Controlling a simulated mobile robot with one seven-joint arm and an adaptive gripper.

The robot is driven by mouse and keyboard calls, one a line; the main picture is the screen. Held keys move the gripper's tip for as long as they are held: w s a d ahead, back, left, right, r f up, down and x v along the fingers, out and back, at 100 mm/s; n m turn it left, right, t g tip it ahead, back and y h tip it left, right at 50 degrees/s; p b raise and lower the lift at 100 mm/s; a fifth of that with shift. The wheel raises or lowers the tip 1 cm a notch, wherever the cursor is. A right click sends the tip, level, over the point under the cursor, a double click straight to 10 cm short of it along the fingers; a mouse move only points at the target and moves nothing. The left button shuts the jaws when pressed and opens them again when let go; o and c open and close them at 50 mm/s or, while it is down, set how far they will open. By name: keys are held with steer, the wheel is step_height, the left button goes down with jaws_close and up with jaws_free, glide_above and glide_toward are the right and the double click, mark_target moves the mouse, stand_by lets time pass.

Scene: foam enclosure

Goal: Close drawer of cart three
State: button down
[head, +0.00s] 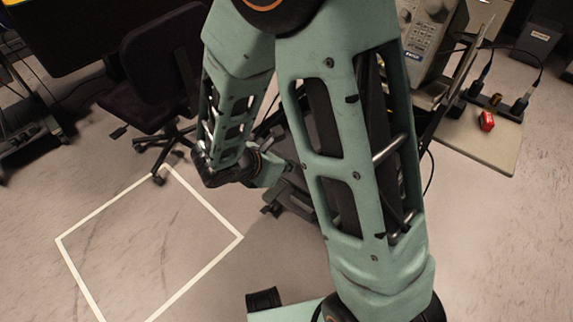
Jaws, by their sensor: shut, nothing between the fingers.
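My own green arm fills the middle of the head view and blocks much of the scene. Its wrist points right and passes behind the nearer arm link, so my gripper is hidden. Dark equipment (290,198) shows low behind the arm, only in part; I cannot tell whether it is a cart. No drawer can be made out, and no cart number is readable. A beige top (470,148) at the right may belong to a cart or a table; this is unclear.
A black office chair (160,60) stands at the upper left. A white taped outline (205,270) marks clear floor at the lower left. A grey instrument (425,40), a power strip (497,103) and a small red object (487,121) are at the right.

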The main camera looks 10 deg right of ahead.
steer(key=w+d+b, duration=0.1)
steer(key=w+d, duration=0.8)
steer(key=d, duration=0.2)
steer(key=shift+w+d, duration=0.4)
steer(key=shift+a, duration=0.15)
